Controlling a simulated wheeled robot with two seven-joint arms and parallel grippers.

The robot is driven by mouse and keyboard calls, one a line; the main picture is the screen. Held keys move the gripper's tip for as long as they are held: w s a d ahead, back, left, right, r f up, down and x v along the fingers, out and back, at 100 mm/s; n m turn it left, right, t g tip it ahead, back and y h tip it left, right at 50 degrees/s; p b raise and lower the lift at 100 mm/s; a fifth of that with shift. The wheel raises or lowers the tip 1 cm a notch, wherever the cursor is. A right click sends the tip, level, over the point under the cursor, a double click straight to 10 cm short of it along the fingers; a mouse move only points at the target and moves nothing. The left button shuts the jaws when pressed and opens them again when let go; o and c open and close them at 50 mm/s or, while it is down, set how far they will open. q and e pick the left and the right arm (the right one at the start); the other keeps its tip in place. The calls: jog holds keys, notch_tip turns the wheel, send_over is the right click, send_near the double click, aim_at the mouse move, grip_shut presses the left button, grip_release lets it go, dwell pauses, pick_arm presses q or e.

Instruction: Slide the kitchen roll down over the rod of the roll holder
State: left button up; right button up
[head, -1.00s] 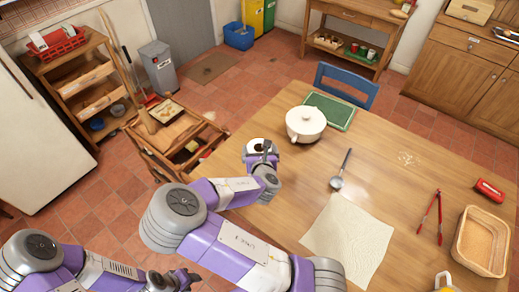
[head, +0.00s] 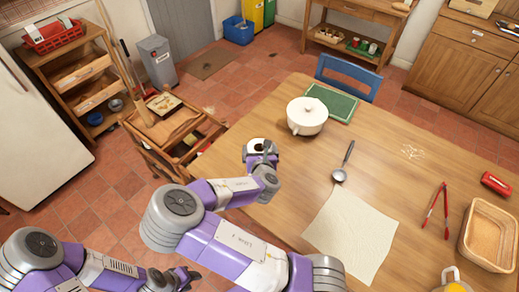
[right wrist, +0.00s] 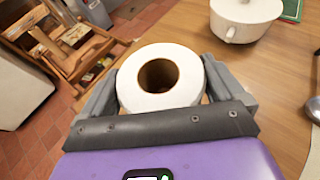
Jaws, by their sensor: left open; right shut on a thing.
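The kitchen roll (right wrist: 160,80) is white with a brown hollow core, and its open end faces the camera in the right wrist view. My right gripper (right wrist: 160,95) is shut on it, with a finger at each side. In the head view the roll (head: 257,146) shows small in my right gripper (head: 260,155), over the table's left edge area. No rod shows inside the core. I cannot make out the roll holder in either view. My left gripper (head: 185,277) is open and empty at the bottom left, away from the table.
On the wooden table (head: 400,120) are a white pot (head: 307,116), a green board (head: 331,101), a ladle (head: 342,165), a pale cloth (head: 350,233), red tongs (head: 434,204) and a basket (head: 489,236). A wooden cart (head: 155,150) stands left of the table.

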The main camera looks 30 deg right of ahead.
jog(key=shift+f, duration=0.1)
jog(key=o, duration=1.1)
jog(key=p+v, duration=0.7)
jog(key=p, duration=0.4)
jog(key=shift+s+p, duration=0.25)
jog(key=shift+p, duration=0.05)
